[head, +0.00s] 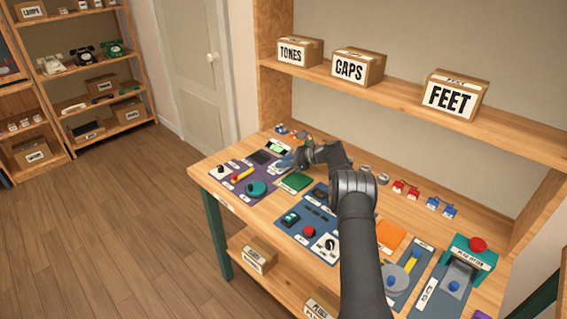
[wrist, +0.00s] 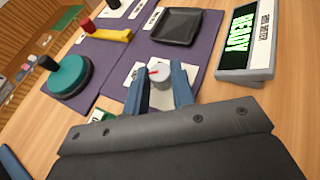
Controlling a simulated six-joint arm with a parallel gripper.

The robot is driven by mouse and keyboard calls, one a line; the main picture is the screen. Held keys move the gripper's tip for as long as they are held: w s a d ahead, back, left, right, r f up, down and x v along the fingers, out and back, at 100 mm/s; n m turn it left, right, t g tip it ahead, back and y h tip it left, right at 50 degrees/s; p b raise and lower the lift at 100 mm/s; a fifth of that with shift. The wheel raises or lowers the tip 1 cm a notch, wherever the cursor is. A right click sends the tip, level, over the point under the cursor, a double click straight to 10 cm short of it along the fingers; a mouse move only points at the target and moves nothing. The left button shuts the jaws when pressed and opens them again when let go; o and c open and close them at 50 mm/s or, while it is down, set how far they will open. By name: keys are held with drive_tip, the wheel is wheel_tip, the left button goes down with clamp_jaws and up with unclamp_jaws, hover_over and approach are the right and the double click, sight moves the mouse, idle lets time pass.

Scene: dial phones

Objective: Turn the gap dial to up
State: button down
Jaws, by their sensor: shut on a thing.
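The gap dial is a small light-grey knob (wrist: 160,80) with a red pointer mark. It stands on a white plate (wrist: 143,73) at the edge of the purple mat (wrist: 190,71). My gripper (wrist: 160,85) has its two blue-grey fingers on either side of the knob, shut on it. In the wrist view the red mark points to the left. In the head view my gripper (head: 287,162) is over the back right of the purple mat, and I cannot make out the knob there. The dial's lettering is not readable.
A display reading READY (wrist: 247,38) stands right of the dial in the wrist view. A black tray (wrist: 181,26), a yellow lever (wrist: 105,33) and a teal disc (wrist: 72,76) are on the mat. A green pad (head: 296,181) lies near my arm.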

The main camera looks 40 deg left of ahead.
drive_tip(key=c, duration=1.2)
unclamp_jaws()
drive_tip(key=shift+d, duration=0.1)
drive_tip(key=v, duration=1.7)
drive_tip(key=shift+w, duration=0.2)
